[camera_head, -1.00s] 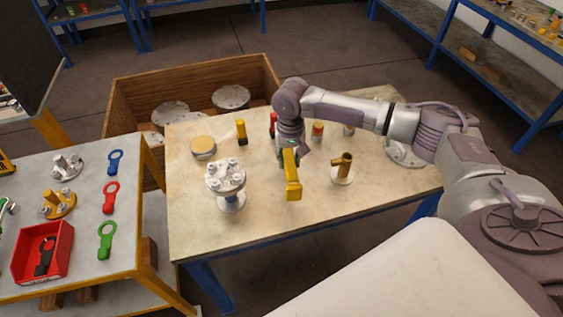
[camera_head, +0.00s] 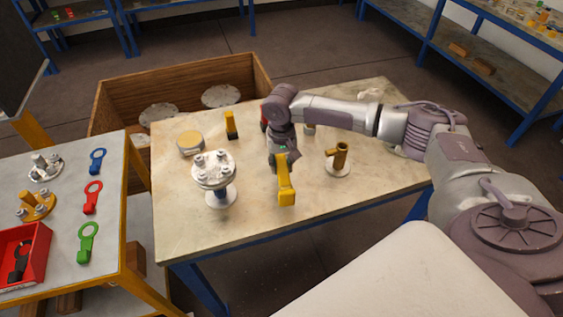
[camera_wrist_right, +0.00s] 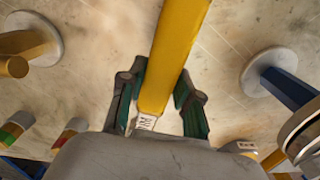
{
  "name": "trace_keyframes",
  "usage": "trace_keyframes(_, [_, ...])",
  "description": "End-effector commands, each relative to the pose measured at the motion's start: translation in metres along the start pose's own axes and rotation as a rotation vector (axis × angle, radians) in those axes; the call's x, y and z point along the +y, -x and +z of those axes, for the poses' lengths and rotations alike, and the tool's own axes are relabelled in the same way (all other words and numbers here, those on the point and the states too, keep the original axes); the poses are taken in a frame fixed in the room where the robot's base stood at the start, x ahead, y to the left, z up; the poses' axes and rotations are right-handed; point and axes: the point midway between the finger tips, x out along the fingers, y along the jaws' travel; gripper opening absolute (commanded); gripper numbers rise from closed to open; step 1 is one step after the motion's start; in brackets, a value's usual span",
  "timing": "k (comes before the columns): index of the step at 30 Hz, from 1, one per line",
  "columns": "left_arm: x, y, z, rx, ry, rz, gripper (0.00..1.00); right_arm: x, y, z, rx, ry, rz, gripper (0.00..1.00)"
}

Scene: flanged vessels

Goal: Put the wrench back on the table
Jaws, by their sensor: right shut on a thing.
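My right gripper (camera_head: 281,154) is over the middle of the stone-topped table (camera_head: 330,200). It is shut on the yellow wrench (camera_head: 286,186), whose far end sticks out toward the front edge. In the right wrist view the yellow bar of the wrench (camera_wrist_right: 178,45) runs up from between the green-padded fingers (camera_wrist_right: 158,112), over the table top. I cannot tell the exact height of the wrench above the table. My left gripper is not in view.
A flanged vessel (camera_head: 216,178) stands left of the wrench, and a brass-coloured fitting (camera_head: 338,160) on a round base stands right.

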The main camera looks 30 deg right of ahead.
Motion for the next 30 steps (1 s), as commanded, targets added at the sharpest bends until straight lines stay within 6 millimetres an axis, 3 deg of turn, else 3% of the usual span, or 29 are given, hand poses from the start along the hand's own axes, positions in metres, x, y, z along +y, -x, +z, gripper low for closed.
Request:
trace_keyframes(6, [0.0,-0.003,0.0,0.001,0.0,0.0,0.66,-0.001,-0.011,-0.001,0.003,0.0,-0.004,0.0])
trace_keyframes(30, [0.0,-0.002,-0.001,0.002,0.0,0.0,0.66,-0.001,-0.02,-0.001,0.003,-0.001,-0.003,0.0])
